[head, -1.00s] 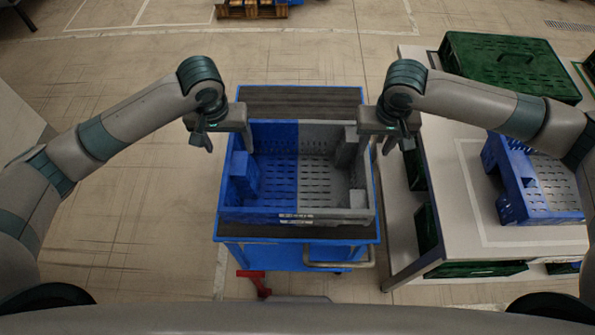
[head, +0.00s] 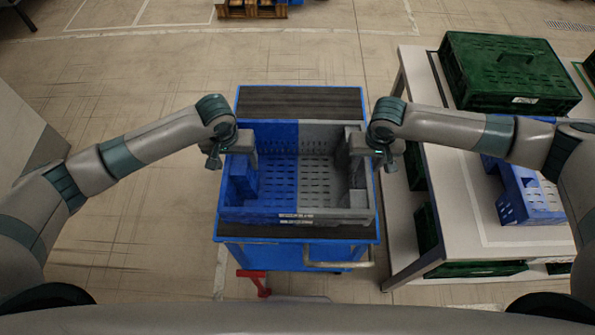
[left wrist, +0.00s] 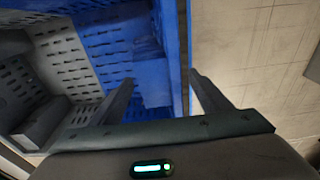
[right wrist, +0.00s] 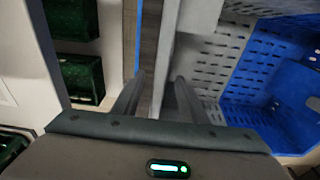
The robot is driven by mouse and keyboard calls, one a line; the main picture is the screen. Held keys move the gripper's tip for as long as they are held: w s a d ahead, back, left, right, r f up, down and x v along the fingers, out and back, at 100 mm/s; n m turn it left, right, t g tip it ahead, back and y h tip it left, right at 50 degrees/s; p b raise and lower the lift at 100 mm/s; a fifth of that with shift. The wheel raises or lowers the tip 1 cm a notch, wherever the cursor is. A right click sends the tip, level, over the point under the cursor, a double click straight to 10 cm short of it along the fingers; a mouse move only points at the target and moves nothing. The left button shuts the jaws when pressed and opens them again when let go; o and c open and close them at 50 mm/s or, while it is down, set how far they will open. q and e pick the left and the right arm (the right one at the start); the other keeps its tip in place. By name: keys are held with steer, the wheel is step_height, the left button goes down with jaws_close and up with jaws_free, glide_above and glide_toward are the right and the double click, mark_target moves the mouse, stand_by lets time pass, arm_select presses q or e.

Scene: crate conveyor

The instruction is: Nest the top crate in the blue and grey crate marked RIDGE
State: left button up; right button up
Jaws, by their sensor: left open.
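A half blue, half grey open crate (head: 297,205) stands on the blue trolley, its blue half left and grey half right. Two white labels, one above the other, show at its front; they suggest a second crate under it, too small to read. My left gripper (head: 231,158) is at its left wall, with the blue wall (left wrist: 172,50) between its open fingers. My right gripper (head: 370,158) is at its right wall; in the right wrist view the grey wall (right wrist: 167,60) runs between its parted fingers. Another blue and grey crate (head: 512,207) stands on the right-hand table.
The trolley (head: 300,98) has bare dark deck behind the crate. The pale table (head: 465,215) at right carries a closed green crate (head: 510,72), with green crates (head: 425,232) underneath. The right forearm partly hides the table's blue and grey crate. Open floor lies left.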

arm_select(q)
steer(key=c, duration=0.7)
arm_select(e)
steer(key=c, duration=0.7)
arm_select(q)
steer(key=c, duration=0.5)
arm_select(e)
jaws_close()
arm_select(q)
steer(key=c, duration=0.5)
steer(key=shift+o, duration=0.2)
steer(key=shift+r, duration=0.25)
arm_select(e)
steer(key=shift+r, duration=0.25)
